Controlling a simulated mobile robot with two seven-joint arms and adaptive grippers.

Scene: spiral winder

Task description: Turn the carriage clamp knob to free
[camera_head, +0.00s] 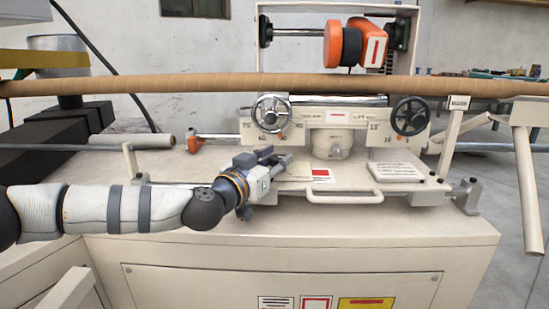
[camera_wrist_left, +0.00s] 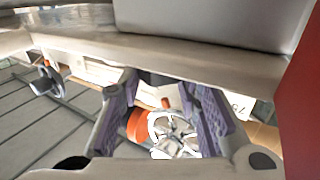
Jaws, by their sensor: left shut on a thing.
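My left gripper (camera_head: 276,160) is at the front left of the carriage, below the left handwheel. My right gripper is not in view.
A left handwheel (camera_head: 270,113) and a right handwheel (camera_head: 410,116) stand on the carriage. A long brown tube (camera_head: 190,84) crosses above. The bench top (camera_head: 300,223) in front is clear.

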